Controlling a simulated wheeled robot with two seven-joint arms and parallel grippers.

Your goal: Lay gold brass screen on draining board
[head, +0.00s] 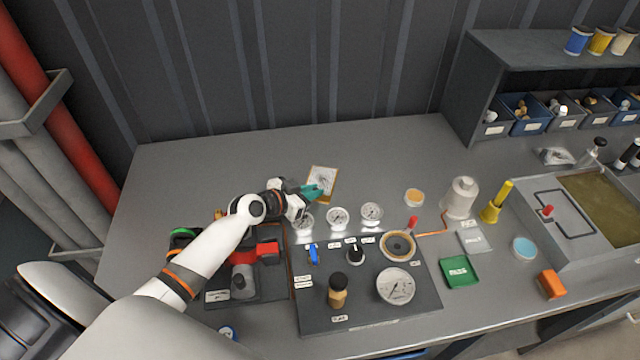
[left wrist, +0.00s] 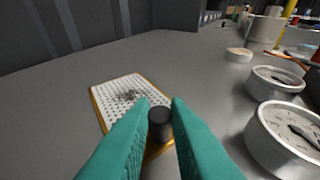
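The gold brass screen (head: 325,178) is a flat rectangular perforated plate with a gold rim, lying on the bench behind the gauges. In the left wrist view the screen (left wrist: 128,92) has a dark patch on its mesh and a dark upright knob (left wrist: 160,124) at its near edge. My left gripper (head: 314,190) is at the screen's near side. Its teal fingers (left wrist: 160,103) are apart, with the knob between them; I see no clear contact. What looks like the draining board (head: 563,222), grey with a dark outline, is at the right beside a murky basin. My right gripper is not in view.
Three small gauges (head: 337,217) stand close to my left gripper. A dark panel (head: 370,312) with knobs and a large gauge lies in front. The back bench is clear.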

